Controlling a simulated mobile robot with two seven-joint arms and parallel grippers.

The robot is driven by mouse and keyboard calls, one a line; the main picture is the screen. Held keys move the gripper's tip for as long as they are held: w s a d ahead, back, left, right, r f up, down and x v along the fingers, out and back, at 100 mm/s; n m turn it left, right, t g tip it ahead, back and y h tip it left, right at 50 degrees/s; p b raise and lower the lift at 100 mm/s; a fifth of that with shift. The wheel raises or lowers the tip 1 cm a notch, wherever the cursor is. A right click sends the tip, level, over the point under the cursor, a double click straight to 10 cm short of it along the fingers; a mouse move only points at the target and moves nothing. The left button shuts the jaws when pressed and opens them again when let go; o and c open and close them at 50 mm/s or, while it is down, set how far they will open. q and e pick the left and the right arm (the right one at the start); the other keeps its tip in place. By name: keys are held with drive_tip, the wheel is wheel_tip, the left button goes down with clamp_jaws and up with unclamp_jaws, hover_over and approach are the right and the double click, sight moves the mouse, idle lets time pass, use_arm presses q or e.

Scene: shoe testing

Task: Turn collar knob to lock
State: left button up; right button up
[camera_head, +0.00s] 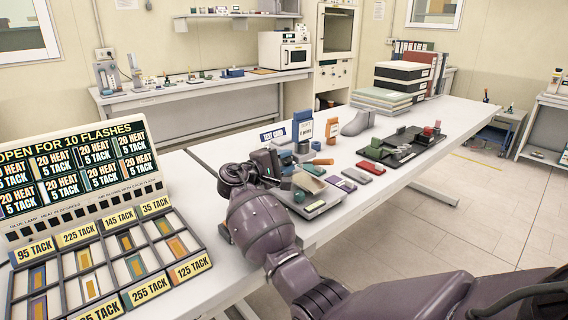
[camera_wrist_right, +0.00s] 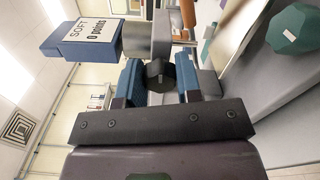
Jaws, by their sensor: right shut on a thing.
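My right gripper (camera_head: 265,163) is over the near edge of the long white table, beside a small grey fixture. In the right wrist view its two blue-padded fingers (camera_wrist_right: 160,80) stand on either side of a dark round knob (camera_wrist_right: 157,70), and the gripper is shut on it. A grey block (camera_wrist_right: 147,38) is just beyond the knob. The gripper hides most of the fixture in the head view, and I cannot tell how far the knob is turned. My left gripper is not in view.
A blue block labelled "SOFT 0 points" (camera_wrist_right: 82,40) and a teal faceted piece (camera_wrist_right: 294,28) are close by. A grey shoe form (camera_head: 358,123), a black tray (camera_head: 405,150) and small boxes stand to the right. A sample rack (camera_head: 90,225) is at left.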

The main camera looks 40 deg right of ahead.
drive_tip(key=shift+m, duration=0.4)
drive_tip(key=o, duration=0.8)
drive_tip(key=shift+c, duration=0.2)
drive_tip(key=shift+o, duration=0.9)
drive_tip(key=a, duration=1.1)
drive_tip(key=shift+s, duration=0.45)
drive_tip(key=shift+d, duration=0.1)
